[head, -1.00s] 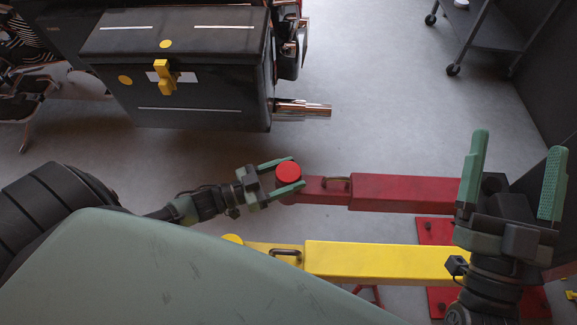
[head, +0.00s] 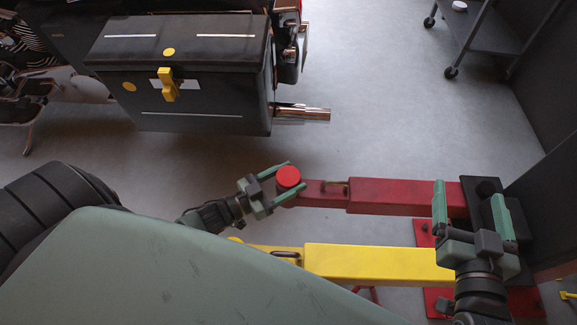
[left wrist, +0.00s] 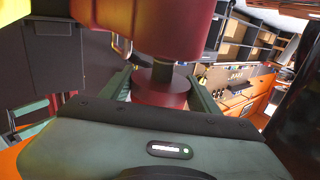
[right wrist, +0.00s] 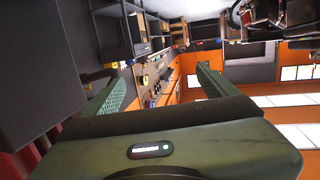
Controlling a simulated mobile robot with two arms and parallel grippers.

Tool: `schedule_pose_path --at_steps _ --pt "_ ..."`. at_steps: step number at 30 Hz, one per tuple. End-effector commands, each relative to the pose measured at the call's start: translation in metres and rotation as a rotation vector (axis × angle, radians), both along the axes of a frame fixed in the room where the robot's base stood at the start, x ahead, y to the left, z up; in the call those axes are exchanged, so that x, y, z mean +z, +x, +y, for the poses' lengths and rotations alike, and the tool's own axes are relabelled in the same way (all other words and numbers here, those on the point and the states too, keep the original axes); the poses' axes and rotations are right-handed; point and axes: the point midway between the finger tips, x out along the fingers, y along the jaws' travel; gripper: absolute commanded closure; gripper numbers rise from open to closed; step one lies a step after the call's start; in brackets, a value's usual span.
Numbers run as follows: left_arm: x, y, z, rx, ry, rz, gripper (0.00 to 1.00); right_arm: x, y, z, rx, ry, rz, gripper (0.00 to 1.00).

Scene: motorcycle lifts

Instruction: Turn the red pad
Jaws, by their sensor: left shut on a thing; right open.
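The red pad (head: 289,176) is a round disc at the left end of the red lift arm (head: 400,195). My left gripper (head: 289,181) is shut on the pad, with one green finger on each side of it. In the left wrist view the red pad (left wrist: 160,92) shows between the two fingers, on a dark stem by the red arm. My right gripper (head: 470,198) is open and empty, above the right end of the red arm. In the right wrist view nothing is between its fingers.
A yellow lift arm (head: 380,262) lies parallel to the red one, nearer to me. A dark case (head: 190,70) with a yellow latch (head: 167,85) and a chrome pipe (head: 302,112) are at upper left. A wheeled cart (head: 485,30) stands upper right. Grey floor between is clear.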

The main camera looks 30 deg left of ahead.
Motion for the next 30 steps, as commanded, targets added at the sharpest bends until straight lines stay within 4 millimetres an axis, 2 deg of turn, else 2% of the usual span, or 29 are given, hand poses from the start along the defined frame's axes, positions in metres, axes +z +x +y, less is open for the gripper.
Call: schedule_pose_path --at_steps 1,5,6,8,20,30 --pt "-0.009 -0.004 0.0 0.002 0.007 0.02 0.79 -0.001 0.0 0.0 0.0 0.0 0.0 0.13" --pt "-0.009 -0.003 0.0 0.002 0.007 0.02 0.79 -0.001 0.0 0.0 0.0 0.0 -0.001 0.13" --pt "-0.009 -0.003 0.0 0.002 0.008 0.02 0.33 -0.001 0.0 0.0 0.0 0.0 -0.001 0.13" --pt "-0.008 -0.003 0.0 0.001 0.007 0.018 0.17 -0.001 0.0 0.0 0.0 0.0 -0.001 0.13" --pt "-0.003 -0.006 0.004 0.001 0.004 0.009 0.17 -0.001 0.0 0.0 -0.001 -0.003 0.012 0.13" --pt "-0.003 -0.055 0.029 0.0 0.005 0.013 0.17 -0.049 -0.02 -0.012 -0.016 -0.066 0.268 0.13"
